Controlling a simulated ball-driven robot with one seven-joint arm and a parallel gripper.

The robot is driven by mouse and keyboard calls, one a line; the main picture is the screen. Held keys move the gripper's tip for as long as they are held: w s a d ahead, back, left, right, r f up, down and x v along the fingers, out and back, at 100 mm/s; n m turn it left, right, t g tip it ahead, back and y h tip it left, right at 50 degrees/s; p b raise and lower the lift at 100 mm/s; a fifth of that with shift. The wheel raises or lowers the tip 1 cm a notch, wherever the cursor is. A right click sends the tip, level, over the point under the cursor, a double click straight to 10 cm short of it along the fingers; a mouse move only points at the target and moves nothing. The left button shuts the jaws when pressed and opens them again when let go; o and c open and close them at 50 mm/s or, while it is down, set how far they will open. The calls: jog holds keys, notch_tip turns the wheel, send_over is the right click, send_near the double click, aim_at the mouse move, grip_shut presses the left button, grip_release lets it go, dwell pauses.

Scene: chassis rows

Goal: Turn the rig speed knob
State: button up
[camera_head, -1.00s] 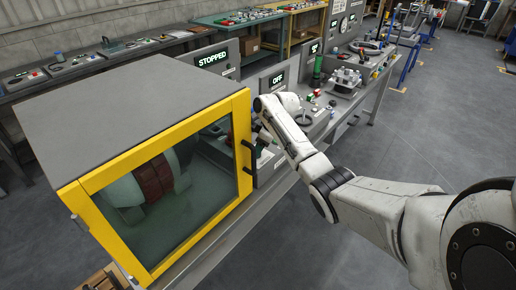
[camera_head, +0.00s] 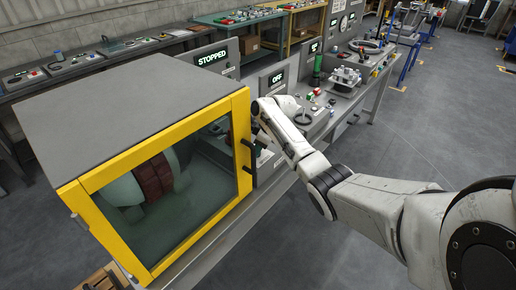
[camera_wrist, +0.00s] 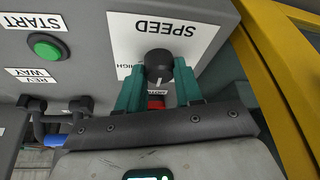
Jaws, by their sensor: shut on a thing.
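The rig speed knob (camera_wrist: 159,68) is a dark round knob with a pale pointer line, on a white plate (camera_wrist: 196,30) marked SPEED that appears upside down in the wrist view. My gripper (camera_wrist: 158,85) is shut on the knob, with a teal finger on each side of it. In the head view my arm (camera_head: 285,122) reaches down beside the yellow-framed cabinet, and the knob and fingers are mostly hidden there. The display (camera_head: 211,58) on the panel behind reads STOPPED.
The yellow-framed cabinet (camera_head: 240,120) stands close to my gripper, its frame also showing at right in the wrist view. A green START button (camera_wrist: 44,46) and a lever with a blue part (camera_wrist: 55,140) sit left of the knob. A second display (camera_head: 277,77) reads OFF.

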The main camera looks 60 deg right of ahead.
jog(key=shift+c, duration=0.6)
jog(key=shift+f+n+b, duration=0.1)
jog(key=shift+n+b, duration=0.2)
jog(key=shift+b, duration=0.1)
jog(key=n+b, duration=0.1)
jog(key=n+y+b, duration=0.1)
jog(key=b, duration=0.1)
jog(key=shift+w+d+f+n, duration=0.1)
jog(key=shift+d+f+n, duration=0.05)
jog(key=shift+n, duration=0.25)
jog(key=n+y+b, duration=0.1)
jog(key=n+b, duration=0.1)
jog(key=b, duration=0.2)
jog(key=n+g+b, duration=0.1)
jog(key=n+b, duration=0.2)
jog(key=shift+d+f+g+y+b, duration=0.1)
jog(key=shift+g+y+b, duration=0.2)
jog(key=shift+y+b, duration=0.1)
jog(key=n+g+b, duration=0.1)
jog(key=n+b, duration=0.2)
jog(key=b, duration=0.2)
jog(key=shift+w+n+y, duration=0.15)
jog(key=shift+n+y, duration=0.15)
jog(key=n+b, duration=0.1)
jog(key=b, duration=0.2)
jog(key=shift+r+n+g, duration=0.25)
jog(key=shift+n+g, duration=0.05)
jog(key=shift+n, duration=0.1)
jog(key=shift+r+b, duration=0.1)
jog(key=shift+b, duration=0.35)
